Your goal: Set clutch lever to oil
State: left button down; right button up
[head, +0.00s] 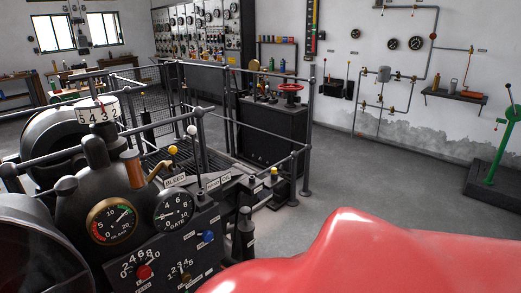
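No clutch label is readable. A lever with a white knob (192,130) rises from the machine's console near the middle of the head view, leaning slightly left. Small plates that seem to read HAND and OIL (226,177) sit just right of its base; this may be the clutch lever, but I cannot be sure. A yellow-knobbed lever (173,150) stands to its left, near a plate reading BLEED (175,181). Another yellow knob (274,171) is to the right. Neither of my grippers is in view.
Round gauges (111,222) and a panel with red and blue knobs (145,271) are in front. Rails (306,130) and a dark cabinet with a red handwheel (290,87) stand behind. A green lever (490,150) is far right. Grey floor (370,180) lies clear between.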

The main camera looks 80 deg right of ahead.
aim_at(191, 129)
jog(key=z, duration=2)
